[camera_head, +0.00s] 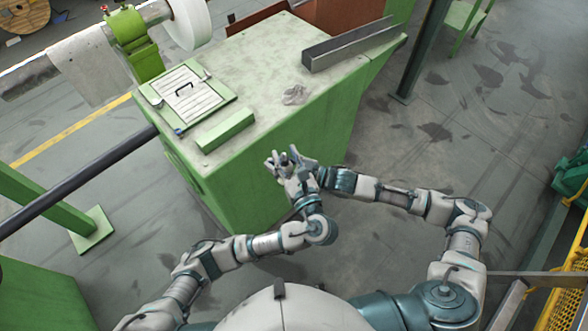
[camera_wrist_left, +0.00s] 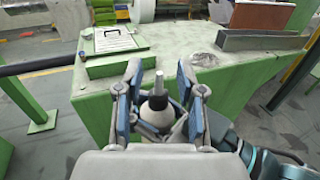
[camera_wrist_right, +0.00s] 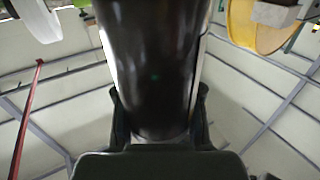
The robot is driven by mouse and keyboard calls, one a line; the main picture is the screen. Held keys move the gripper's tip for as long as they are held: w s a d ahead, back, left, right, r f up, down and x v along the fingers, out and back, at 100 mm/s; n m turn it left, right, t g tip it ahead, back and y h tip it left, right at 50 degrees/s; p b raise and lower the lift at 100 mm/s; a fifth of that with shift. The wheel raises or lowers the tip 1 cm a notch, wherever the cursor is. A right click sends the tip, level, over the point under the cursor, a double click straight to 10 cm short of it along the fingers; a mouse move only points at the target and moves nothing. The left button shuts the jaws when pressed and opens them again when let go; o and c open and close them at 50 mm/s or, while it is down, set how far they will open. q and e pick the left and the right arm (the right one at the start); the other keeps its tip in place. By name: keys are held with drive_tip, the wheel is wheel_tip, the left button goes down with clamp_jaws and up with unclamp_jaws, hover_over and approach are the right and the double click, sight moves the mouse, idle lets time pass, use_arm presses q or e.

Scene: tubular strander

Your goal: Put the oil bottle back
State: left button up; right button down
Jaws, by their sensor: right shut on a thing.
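The oil bottle (camera_wrist_left: 157,112), pale with a dark collar and a grey nozzle, shows in the left wrist view between the blue-padded fingers of my left gripper (camera_wrist_left: 158,90). Those fingers stand open, with gaps beside the nozzle. My left gripper (camera_head: 283,160) and right gripper (camera_head: 308,167) are close together in the head view, in front of the green cabinet, and the bottle is mostly hidden there. In the right wrist view a large dark cylinder, seemingly the bottle in shade (camera_wrist_right: 150,65), fills the space between the fingers of my right gripper (camera_wrist_right: 160,120), which is shut on it.
The green cabinet (camera_head: 260,60) has a worn top carrying a panel with a handle (camera_head: 187,93), a green block (camera_head: 225,131), a crumpled clear item (camera_head: 295,95) and a grey metal channel (camera_head: 350,45). A dark bar (camera_head: 80,184) runs at the left.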

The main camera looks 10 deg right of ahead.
use_arm(q)
drive_tip(key=shift+w+a, duration=0.1)
drive_tip(key=shift+w, duration=0.5)
clamp_jaws()
use_arm(e)
drive_tip(key=c, duration=0.7)
unclamp_jaws()
drive_tip(key=shift+o, duration=0.2)
